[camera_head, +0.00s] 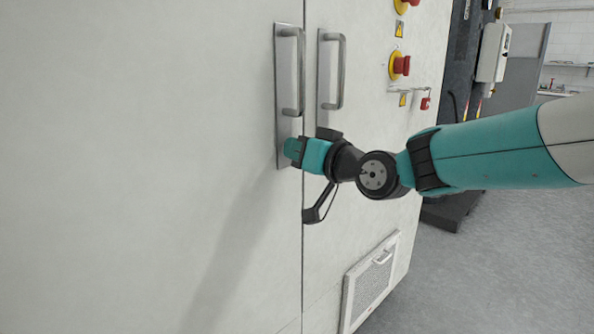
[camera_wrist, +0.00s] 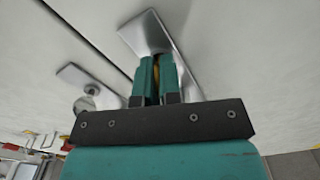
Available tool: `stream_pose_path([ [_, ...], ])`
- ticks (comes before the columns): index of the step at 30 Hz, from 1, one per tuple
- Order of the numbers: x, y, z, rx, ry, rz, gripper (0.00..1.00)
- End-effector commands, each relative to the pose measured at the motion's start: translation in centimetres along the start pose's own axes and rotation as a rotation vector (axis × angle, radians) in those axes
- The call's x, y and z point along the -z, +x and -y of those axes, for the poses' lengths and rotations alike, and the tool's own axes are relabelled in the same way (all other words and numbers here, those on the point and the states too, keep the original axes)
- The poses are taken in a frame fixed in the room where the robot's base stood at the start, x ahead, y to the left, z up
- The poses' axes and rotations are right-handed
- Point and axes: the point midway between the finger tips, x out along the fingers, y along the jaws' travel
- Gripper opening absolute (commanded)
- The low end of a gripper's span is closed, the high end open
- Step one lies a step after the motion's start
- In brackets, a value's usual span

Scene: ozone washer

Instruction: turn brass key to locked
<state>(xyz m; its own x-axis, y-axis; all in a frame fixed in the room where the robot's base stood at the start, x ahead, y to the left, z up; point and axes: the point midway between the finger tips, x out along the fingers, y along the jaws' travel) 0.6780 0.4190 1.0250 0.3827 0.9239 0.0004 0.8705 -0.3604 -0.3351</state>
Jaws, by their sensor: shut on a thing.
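My gripper (camera_head: 293,149) is at the lower end of the left metal handle plate (camera_head: 281,158) in the head view. In the wrist view my gripper (camera_wrist: 158,72) has its two teal fingers close together, with a sliver of the yellow brass key (camera_wrist: 156,69) between them. The fingers are shut on the key, right at the plate, which also shows in the wrist view (camera_wrist: 143,32). Most of the key and its keyhole are hidden by the fingers, so I cannot tell how far the key is turned. In the head view the key is hidden.
Two upright bar handles, left (camera_head: 301,70) and right (camera_head: 340,70), flank the door seam above my gripper. Red emergency buttons, the lower one (camera_head: 400,65), and a red tag (camera_head: 425,103) are at the right. A vent panel (camera_head: 370,280) is low down.

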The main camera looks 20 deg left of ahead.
Motion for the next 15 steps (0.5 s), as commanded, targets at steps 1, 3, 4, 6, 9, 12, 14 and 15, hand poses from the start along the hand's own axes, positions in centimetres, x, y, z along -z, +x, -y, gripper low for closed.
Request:
stream_pose_path([
  [1, -0.58, -0.01, -0.19, 0.000, -0.040, -0.001, 0.00],
  [3, -0.51, 0.00, -0.17, 0.001, -0.095, -0.002, 0.00],
  [4, -0.51, 0.00, -0.17, 0.001, -0.118, -0.001, 0.00],
  [6, -0.47, 0.00, -0.15, 0.001, -0.166, -0.001, 0.00],
  [9, -0.37, 0.00, -0.11, 0.001, -0.227, 0.000, 0.00],
  [12, -0.28, 0.00, -0.11, 0.000, -0.275, -0.001, 0.00],
  [14, -0.26, 0.01, -0.10, 0.000, -0.298, 0.000, 0.00],
  [15, -0.25, 0.01, -0.10, 0.000, -0.311, 0.001, 0.00],
])
